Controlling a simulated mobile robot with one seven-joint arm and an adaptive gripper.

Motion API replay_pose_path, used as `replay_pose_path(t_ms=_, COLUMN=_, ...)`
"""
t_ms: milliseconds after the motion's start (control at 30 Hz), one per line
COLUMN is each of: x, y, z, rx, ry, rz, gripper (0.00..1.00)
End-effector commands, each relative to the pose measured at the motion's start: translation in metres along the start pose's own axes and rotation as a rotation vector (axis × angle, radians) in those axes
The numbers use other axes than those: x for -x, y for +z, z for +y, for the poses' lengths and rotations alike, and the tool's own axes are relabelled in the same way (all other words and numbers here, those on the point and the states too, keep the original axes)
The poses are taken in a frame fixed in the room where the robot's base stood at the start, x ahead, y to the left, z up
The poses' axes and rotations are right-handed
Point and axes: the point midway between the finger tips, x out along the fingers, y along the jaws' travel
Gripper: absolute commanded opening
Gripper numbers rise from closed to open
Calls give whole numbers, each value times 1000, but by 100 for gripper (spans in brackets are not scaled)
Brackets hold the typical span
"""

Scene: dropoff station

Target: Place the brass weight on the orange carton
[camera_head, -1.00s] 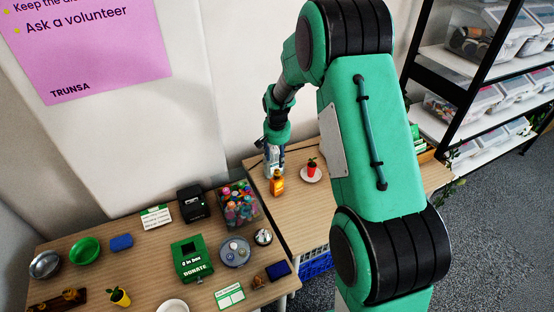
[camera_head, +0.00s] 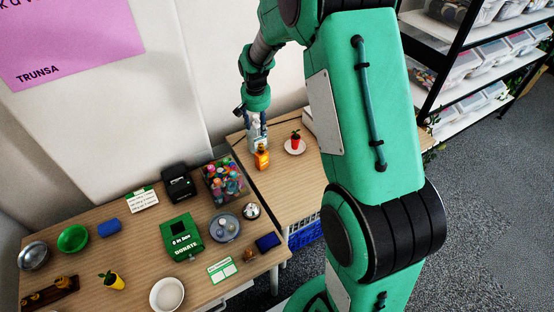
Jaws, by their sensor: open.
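My gripper (camera_head: 257,144) points down over the right-hand table, just behind a small orange bottle-like object (camera_head: 262,157). Its jaws are open; fingertip detail is too small to make out. The orange object stands upright with a dark patch on its front; I cannot tell whether it is the orange carton. A small brownish-gold object (camera_head: 249,255) sits on the left table beside a dark blue box; it may be the brass weight, but it is too small to be sure. Whether the gripper touches the orange object cannot be told.
A red cup with a plant (camera_head: 296,141) stands on a white saucer right of the gripper. The left table holds a green donation box (camera_head: 182,238), a clear bin of colourful items (camera_head: 224,181), a grey plate (camera_head: 225,236) and bowls. Shelves (camera_head: 470,70) stand at right.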

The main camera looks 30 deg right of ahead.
Motion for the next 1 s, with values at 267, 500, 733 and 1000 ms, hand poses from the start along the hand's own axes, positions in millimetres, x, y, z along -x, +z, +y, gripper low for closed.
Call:
replay_pose_path(t_ms=267, x=95, y=38, z=-7, rx=70, ry=-24, rz=53, gripper=44)
replay_pose_path(t_ms=500, x=166, y=83, z=-7, rx=134, ry=-43, rz=95, gripper=44)
replay_pose_path(t_ms=733, x=223, y=133, z=-3, rx=194, ry=-62, rz=135, gripper=44)
replay_pose_path(t_ms=1000, x=275, y=197, z=8, rx=265, ry=-84, rz=184, gripper=44)
